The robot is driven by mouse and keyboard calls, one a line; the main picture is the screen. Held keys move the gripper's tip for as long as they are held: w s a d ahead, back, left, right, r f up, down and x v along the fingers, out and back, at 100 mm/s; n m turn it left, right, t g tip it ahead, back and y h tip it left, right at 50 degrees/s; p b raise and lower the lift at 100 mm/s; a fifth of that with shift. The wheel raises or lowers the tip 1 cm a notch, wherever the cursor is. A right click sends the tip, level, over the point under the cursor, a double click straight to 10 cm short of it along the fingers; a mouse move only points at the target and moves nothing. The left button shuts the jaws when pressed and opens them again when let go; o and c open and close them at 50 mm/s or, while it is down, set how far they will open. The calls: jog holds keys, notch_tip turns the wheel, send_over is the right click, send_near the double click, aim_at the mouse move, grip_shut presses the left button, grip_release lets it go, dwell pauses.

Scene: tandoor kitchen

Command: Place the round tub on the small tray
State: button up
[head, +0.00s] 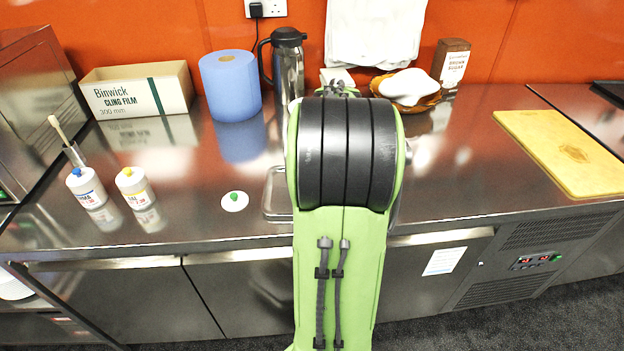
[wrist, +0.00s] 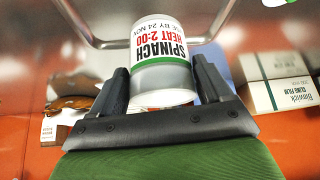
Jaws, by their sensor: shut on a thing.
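A round white tub (wrist: 160,50) with a green band and the words "SPINACH HEAT 2:00" is between the two fingers of my gripper (wrist: 164,85), which is shut on it. It appears upside down in the wrist view. In the head view my arm hides the gripper and the tub. The small metal tray (head: 272,206) lies on the steel counter, and only its left part shows beside my arm. A metal rim (wrist: 84,28) curves behind the tub in the wrist view. I cannot tell whether the tub touches the tray.
A blue roll (head: 230,88), a steel flask (head: 288,66) and a cling film box (head: 134,92) stand at the back. A bowl (head: 408,90) and a brown sugar box (head: 451,62) are behind my arm. Two bottles (head: 86,187) (head: 134,187) and a green-knobbed lid (head: 234,201) are left.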

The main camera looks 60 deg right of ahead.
notch_tip(320, 180, down, 5)
jog(key=shift+w+d+f+b, duration=0.1)
jog(key=shift+f+b, duration=0.1)
jog(key=shift+b, duration=0.55)
jog(key=shift+f, duration=0.15)
jog(key=o, duration=1.3)
